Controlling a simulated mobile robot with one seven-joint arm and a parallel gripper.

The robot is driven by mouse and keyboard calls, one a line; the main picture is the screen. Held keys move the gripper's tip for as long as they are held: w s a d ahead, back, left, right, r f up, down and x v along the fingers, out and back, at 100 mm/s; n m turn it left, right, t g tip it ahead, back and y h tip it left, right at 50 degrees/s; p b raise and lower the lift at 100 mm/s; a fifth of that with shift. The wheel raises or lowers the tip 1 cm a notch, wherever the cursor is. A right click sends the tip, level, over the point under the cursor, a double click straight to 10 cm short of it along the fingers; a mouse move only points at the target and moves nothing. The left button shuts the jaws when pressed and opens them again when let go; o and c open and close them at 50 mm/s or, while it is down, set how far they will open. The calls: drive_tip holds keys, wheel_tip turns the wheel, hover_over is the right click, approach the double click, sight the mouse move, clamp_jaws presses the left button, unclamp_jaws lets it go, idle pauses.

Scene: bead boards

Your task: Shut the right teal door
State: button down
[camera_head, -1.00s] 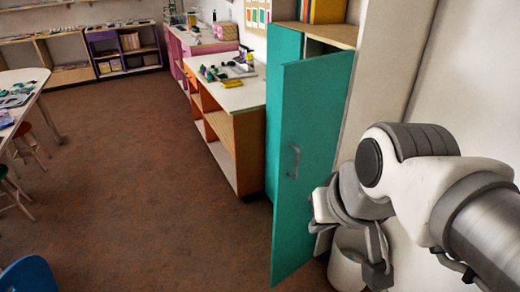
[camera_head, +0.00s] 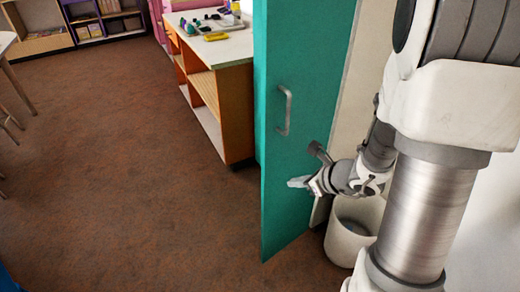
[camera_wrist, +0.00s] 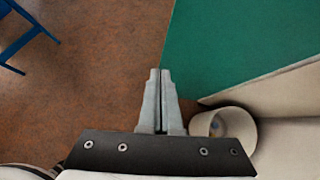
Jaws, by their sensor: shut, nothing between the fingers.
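The right teal door (camera_head: 305,85) stands ajar in the head view, its tall flat face turned towards me. It carries a grey bar handle (camera_head: 285,110). My gripper (camera_head: 297,182) is in front of the door's face, below the handle and right of the door's left edge. In the wrist view the teal door (camera_wrist: 245,45) fills the upper right, and my gripper's fingers (camera_wrist: 160,75) lie together, empty, close to its lower left edge. I cannot tell whether they touch it. The left teal door cannot be made out now.
A pale bin (camera_head: 350,235) stands on the floor under my arm, and also shows in the wrist view (camera_wrist: 238,125). An orange-sided shelf unit (camera_head: 238,110) with items on its top stands left of the door. The brown floor (camera_head: 130,170) is clear. A blue chair (camera_wrist: 25,35) is at upper left.

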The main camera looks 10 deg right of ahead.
wheel_tip(320, 180, down, 2)
drive_tip(key=d+m, duration=0.1)
drive_tip(key=b, duration=0.4)
approach(266, 179)
drive_tip(key=shift+h, duration=0.3)
drive_tip(key=x, duration=0.5)
drive_tip(key=shift+s+a+f, duration=0.1)
drive_tip(key=shift+s+f, duration=0.1)
drive_tip(key=shift+f, duration=0.25)
drive_tip(key=shift+w+a, duration=0.2)
drive_tip(key=shift+w, duration=0.2)
drive_tip(key=shift+w, duration=0.15)
